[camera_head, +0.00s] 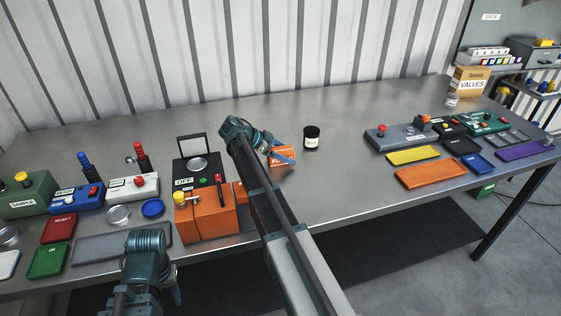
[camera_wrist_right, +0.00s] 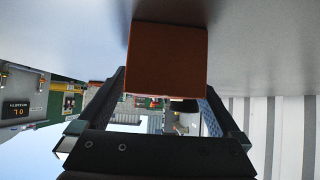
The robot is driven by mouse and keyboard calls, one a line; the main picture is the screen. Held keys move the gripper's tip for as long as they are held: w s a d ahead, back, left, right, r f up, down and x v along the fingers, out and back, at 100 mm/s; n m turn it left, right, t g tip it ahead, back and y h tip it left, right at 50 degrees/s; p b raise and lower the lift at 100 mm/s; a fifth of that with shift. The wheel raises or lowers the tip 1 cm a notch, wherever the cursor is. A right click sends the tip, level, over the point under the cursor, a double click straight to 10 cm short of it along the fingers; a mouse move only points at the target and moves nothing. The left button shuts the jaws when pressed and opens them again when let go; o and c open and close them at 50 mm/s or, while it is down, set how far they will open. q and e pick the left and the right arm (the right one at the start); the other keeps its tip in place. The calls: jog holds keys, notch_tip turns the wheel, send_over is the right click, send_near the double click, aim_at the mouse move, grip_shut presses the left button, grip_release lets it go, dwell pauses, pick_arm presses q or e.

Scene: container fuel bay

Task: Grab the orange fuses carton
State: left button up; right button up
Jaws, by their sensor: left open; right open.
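The orange fuses carton (camera_head: 277,161) is on the grey metal table, mid-table, partly hidden behind my right gripper (camera_head: 280,152). In the right wrist view the carton (camera_wrist_right: 166,60) shows as a dark orange face at the fingertips of my right gripper (camera_wrist_right: 165,92). The fingers are open, one on each side of the carton's near edge; I cannot tell whether they touch it. My left gripper (camera_head: 176,288) is low at the front left, over the table's front edge, away from the carton. It is open, and its fingers are mostly hidden.
A black jar (camera_head: 311,138) stands just right of the carton. An orange machine (camera_head: 205,218) and a scale (camera_head: 197,165) stand to its left. Coloured trays, such as an orange one (camera_head: 431,174), and control boxes lie at the right. The table between jar and trays is clear.

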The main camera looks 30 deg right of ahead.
aim_at(287, 149)
jog(key=shift+s+d+f, duration=0.1)
jog(key=shift+d+f, duration=0.3)
jog(key=shift+d, duration=0.1)
jog(key=c, duration=1.4)
pick_arm(q)
jog(key=shift+f, duration=0.35)
jog(key=shift+r, duration=0.1)
pick_arm(e)
jog(key=shift+r, duration=0.15)
notch_tip(287, 149, up, 3)
jog(key=p, duration=0.2)
jog(key=shift+f+p, duration=0.2)
jog(key=shift+p, duration=0.2)
jog(key=shift+r+p, duration=0.45)
pick_arm(q)
notch_tip(287, 149, up, 5)
jog(key=shift+f+p, duration=0.1)
jog(key=shift+p, duration=0.55)
pick_arm(e)
jog(key=s+a, duration=0.1)
jog(key=s, duration=0.4)
jog(key=s+a+r, duration=0.1)
jog(key=s, duration=0.4)
jog(key=s+a, duration=0.1)
jog(key=s, duration=0.4)
jog(key=shift+s+a+r, duration=0.15)
jog(key=shift+s+a, duration=0.15)
jog(key=shift+s, duration=0.05)
